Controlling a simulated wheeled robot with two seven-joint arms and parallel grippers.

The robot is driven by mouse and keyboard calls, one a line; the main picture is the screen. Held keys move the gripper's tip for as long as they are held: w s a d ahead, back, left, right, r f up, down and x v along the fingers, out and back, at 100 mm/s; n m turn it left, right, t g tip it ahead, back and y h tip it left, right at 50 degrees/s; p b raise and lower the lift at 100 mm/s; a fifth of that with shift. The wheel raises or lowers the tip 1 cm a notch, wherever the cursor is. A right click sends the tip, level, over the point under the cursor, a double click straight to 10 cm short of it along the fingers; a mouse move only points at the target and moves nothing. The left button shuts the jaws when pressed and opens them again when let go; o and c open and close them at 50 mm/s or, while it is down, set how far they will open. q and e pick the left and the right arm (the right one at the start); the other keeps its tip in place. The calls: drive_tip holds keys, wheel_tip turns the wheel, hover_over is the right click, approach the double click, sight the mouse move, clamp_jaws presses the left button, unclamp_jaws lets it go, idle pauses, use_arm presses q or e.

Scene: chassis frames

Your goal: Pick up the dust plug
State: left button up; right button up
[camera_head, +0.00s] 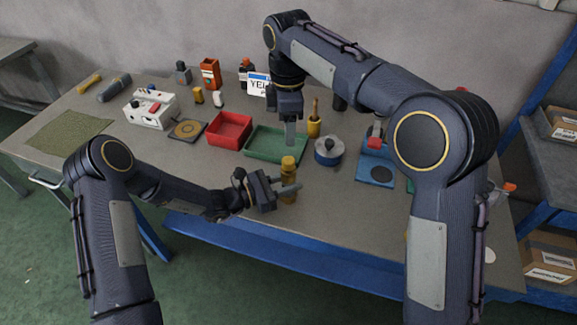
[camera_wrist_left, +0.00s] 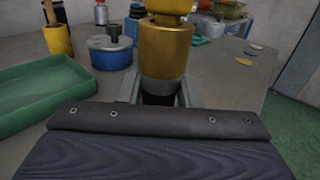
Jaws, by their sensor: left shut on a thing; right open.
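A brass-coloured cylindrical fitting (camera_head: 288,168) stands upright at the front edge of the table. In the left wrist view the fitting (camera_wrist_left: 165,50) has a grey ring and a dark lower part, and its top is cut off. My left gripper (camera_head: 288,189) is shut around its lower part. My right gripper (camera_head: 290,135) points down above the green tray, behind the fitting and apart from it, and looks empty. I cannot make out a separate dust plug; it may be the fitting's narrower top.
The green tray (camera_head: 262,154) lies behind the fitting, with a red bin (camera_head: 229,131) to its left. A blue round tin (camera_head: 328,153) and a yellow cup (camera_head: 314,128) stand to the right. A blue pad (camera_head: 375,176) lies further right. The left front tabletop is mostly clear.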

sight(288, 159)
drive_tip(key=shift+m, duration=0.5)
wheel_tip(288, 159, down, 12)
drive_tip(key=shift+r, duration=0.15)
drive_tip(key=c, duration=1)
drive_tip(key=shift+r, duration=0.1)
wheel_tip(288, 159, up, 10)
drive_tip(key=shift+f, duration=0.1)
